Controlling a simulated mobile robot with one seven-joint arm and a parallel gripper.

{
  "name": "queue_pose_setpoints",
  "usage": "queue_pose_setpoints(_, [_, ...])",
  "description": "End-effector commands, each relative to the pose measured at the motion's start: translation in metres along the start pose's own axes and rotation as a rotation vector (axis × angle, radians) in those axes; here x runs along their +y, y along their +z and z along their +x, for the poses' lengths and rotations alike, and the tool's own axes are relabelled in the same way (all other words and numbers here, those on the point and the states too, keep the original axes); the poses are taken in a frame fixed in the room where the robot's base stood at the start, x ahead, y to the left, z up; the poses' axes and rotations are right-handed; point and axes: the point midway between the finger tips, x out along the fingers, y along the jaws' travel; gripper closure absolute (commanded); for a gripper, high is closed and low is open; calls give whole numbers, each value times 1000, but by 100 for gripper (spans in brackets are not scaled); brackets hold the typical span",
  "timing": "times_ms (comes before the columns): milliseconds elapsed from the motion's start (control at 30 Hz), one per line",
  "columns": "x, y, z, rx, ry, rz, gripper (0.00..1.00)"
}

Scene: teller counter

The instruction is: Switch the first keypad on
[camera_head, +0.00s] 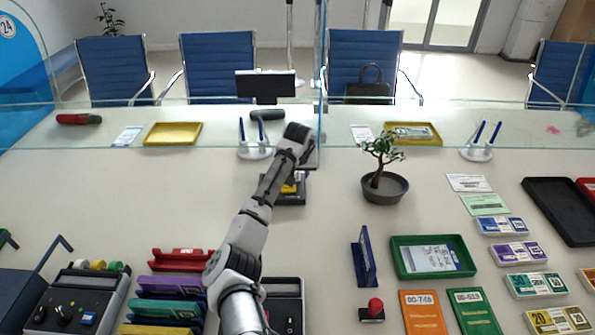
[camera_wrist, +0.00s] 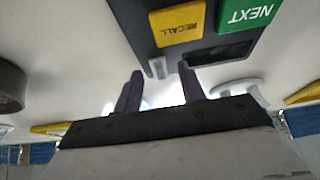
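A dark keypad (camera_wrist: 205,25) fills the top of the wrist view, with a yellow RECALL button (camera_wrist: 177,25) and a green NEXT button (camera_wrist: 243,13). A small pale switch (camera_wrist: 158,67) sits at its near edge. My gripper (camera_wrist: 160,70) has two dark fingers apart with nothing between them; the tips reach close to the switch. I cannot tell whether they touch it. In the head view the keypad (camera_head: 289,194) lies mid-counter, partly hidden by my arm, with its yellow button showing. The fingers are not clear there.
A glass screen (camera_head: 320,70) stands behind the keypad. A potted tree (camera_head: 385,187) is to the right and a pen stand (camera_head: 256,153) behind to the left. Coloured racks (camera_head: 165,308) and a knobbed console (camera_head: 70,306) stand front left.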

Motion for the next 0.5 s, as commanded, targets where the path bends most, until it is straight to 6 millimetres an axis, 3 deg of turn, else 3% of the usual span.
queue_pose_setpoints(267, [0, 0, 2, 0, 0, 0, 60])
queue_pose_setpoints(500, [0, 0, 1, 0, 0, 0, 91])
